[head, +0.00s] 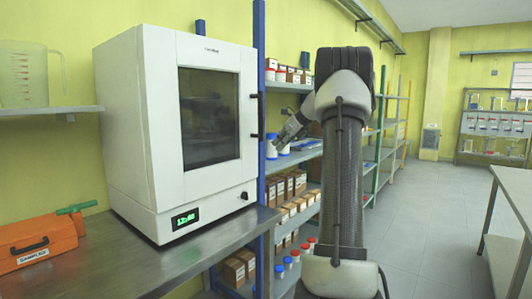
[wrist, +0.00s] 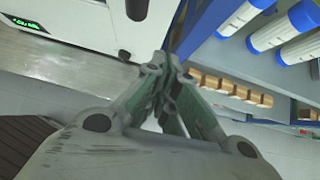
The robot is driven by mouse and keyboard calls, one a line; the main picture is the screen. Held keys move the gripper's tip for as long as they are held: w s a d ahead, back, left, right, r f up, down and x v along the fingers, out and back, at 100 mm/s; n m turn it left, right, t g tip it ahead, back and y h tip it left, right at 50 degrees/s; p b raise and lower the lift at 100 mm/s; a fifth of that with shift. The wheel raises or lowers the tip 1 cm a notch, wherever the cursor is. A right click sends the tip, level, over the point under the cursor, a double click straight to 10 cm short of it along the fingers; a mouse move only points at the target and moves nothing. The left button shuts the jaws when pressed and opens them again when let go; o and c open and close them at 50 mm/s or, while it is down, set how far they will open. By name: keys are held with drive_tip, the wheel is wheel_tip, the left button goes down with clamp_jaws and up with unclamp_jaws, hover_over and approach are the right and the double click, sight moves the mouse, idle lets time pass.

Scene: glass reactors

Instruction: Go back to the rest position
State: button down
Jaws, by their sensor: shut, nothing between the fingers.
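My gripper (wrist: 172,62) is shut and empty in the wrist view, its fingertips together. In the head view my gripper (head: 278,143) is small and partly hidden, beside the right side of the white oven and in front of the shelf. My arm stands raised at the middle right of the head view. In the wrist view the oven's front (wrist: 95,22) is at the upper left and the shelf bottles (wrist: 268,32) are at the upper right, apart from the fingers.
The white oven (head: 125,140) stands on a metal bench (head: 110,262), door closed. An orange case (head: 38,243) lies to its left. A blue-post shelf (head: 258,60) holds boxes and bottles. A table (head: 515,180) stands at the right; the floor (head: 430,215) between is clear.

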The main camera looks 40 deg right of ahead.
drive_tip(key=s+d+r+m+t+h, duration=0.1)
drive_tip(key=d+r+m+t+h, duration=0.15)
drive_tip(key=d+m+h, duration=0.95)
drive_tip(key=s+d+r+m+g, duration=0.15)
drive_tip(key=s+m+g, duration=0.25)
drive_tip(key=s+m, duration=0.95)
drive_tip(key=s+a+f+m+g+y, duration=0.2)
drive_tip(key=s+a+f+m, duration=0.2)
drive_tip(key=s+a+m, duration=0.5)
drive_tip(key=s+a+f+m+g+y, duration=0.25)
drive_tip(key=s+a+f+m, duration=0.3)
drive_tip(key=a, duration=0.45)
drive_tip(key=s+a+f+t+y, duration=0.1)
drive_tip(key=s+a, duration=0.4)
drive_tip(key=a, duration=0.7)
drive_tip(key=s+a+f+y, duration=0.1)
drive_tip(key=s+a+y, duration=0.2)
drive_tip(key=a, duration=0.9)
drive_tip(key=shift+s+a+f+t+y, duration=0.15)
drive_tip(key=shift+s+t+y, duration=0.25)
drive_tip(key=shift+s, duration=0.8)
